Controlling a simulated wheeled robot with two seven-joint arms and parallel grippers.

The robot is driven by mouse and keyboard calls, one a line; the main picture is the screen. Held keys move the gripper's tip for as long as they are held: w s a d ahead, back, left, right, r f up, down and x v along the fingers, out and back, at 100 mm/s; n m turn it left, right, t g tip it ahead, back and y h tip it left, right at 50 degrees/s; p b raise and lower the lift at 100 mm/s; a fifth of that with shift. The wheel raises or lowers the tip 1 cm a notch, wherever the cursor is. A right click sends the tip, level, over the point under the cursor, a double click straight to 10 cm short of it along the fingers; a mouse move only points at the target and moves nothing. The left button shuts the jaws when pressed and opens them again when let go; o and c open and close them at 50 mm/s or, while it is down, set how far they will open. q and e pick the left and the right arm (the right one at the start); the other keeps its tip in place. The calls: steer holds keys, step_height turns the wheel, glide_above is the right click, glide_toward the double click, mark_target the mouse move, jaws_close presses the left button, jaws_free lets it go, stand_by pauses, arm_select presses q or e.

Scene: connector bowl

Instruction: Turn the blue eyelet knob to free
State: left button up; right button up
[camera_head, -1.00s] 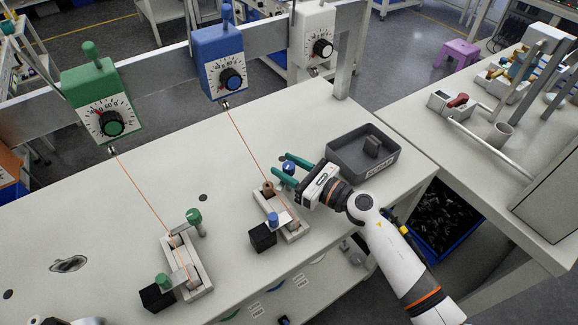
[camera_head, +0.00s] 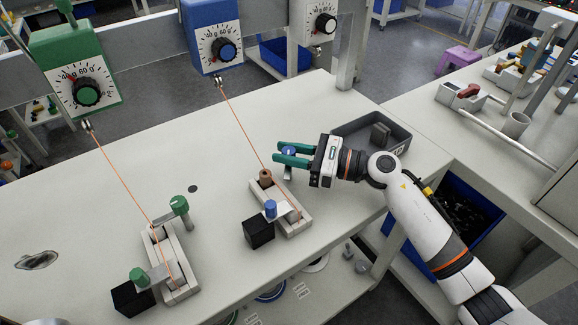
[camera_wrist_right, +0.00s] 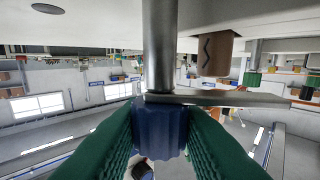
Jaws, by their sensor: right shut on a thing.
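The blue eyelet knob (camera_head: 289,152) stands at the back right end of the middle fixture (camera_head: 292,224). My right gripper (camera_head: 283,156) reaches in from the right, its green fingers on either side of the knob and shut on it. In the right wrist view the ribbed blue knob (camera_wrist_right: 160,126) sits between both fingertips (camera_wrist_right: 160,140), with a grey post and flat metal arm next to it. A brown peg (camera_head: 265,177) stands beside it. An orange cord (camera_head: 238,124) runs from the blue dial box (camera_head: 213,38) to this fixture. My left gripper is not in view.
A second blue knob (camera_head: 270,208) and a black block (camera_head: 259,232) are at the fixture's front. A dark grey tray (camera_head: 350,130) lies close behind my right gripper. A green-knobbed fixture (camera_head: 165,262) stands to the left, with bare table between.

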stand_by(0.3)
steer(key=o, duration=1)
steer(key=shift+c, duration=0.2)
steer(key=shift+d+f, duration=0.1)
steer(key=shift+d, duration=0.25)
steer(key=b+v, duration=0.3)
steer(key=v, duration=0.7)
steer(key=shift+d, duration=0.25)
steer(key=shift+s+d, duration=0.1)
steer(key=shift+d, duration=0.3)
